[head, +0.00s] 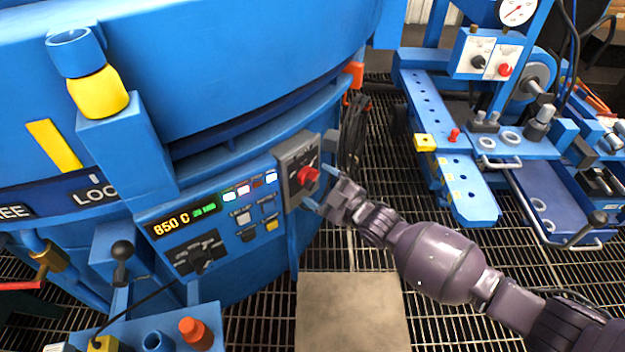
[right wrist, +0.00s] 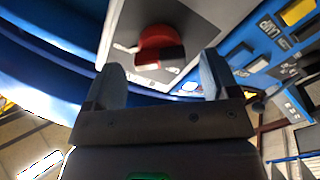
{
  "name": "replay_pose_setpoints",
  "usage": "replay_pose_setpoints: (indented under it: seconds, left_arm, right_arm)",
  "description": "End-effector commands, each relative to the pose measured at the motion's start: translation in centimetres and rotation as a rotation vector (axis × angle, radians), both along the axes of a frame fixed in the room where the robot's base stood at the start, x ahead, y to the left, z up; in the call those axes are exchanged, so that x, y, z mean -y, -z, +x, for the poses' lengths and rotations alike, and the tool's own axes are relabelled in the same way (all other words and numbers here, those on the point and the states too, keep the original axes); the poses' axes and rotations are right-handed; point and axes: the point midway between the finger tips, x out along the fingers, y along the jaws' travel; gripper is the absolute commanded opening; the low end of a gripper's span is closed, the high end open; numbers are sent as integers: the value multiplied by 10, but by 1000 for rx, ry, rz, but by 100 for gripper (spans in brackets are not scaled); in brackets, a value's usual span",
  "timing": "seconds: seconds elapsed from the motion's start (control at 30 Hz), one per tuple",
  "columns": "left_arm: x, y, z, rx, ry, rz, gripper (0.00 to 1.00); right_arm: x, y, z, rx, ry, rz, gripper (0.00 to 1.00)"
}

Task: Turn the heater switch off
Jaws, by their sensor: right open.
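The heater switch is a red rotary knob (head: 307,175) on a grey box (head: 290,160) at the right end of the blue furnace's control panel. It also shows in the right wrist view as a red knob (right wrist: 158,42) on a grey plate, just beyond and between my fingers. My right gripper (head: 322,188) is open in front of the knob, with one finger above and one below it in the head view. In the right wrist view, the gripper (right wrist: 165,85) has nothing between its fingers. Whether a finger touches the knob I cannot tell. My left gripper is not in view.
The panel has a display (head: 181,222) reading about 850, several small lit buttons and a black rotary knob (head: 201,255). A blue bench (head: 470,200) with a gauge and another red knob stands at the right. Grated floor lies between.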

Motion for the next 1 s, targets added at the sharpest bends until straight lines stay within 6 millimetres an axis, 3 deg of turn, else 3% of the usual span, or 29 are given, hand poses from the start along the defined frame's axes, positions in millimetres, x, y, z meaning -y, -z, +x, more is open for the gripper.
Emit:
replay_pose_setpoints:
  seconds: [0.2,0.6,0.93,1.0]
  left_arm:
    - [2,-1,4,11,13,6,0]
    - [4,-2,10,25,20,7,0]
    - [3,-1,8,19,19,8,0]
    - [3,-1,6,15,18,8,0]
  right_arm:
    - [-17,2,15,-3,1,0,81]
    - [-20,0,19,-1,1,-1,81]
    - [-20,0,19,-1,1,-1,32]
    - [-20,0,19,0,1,-1,32]
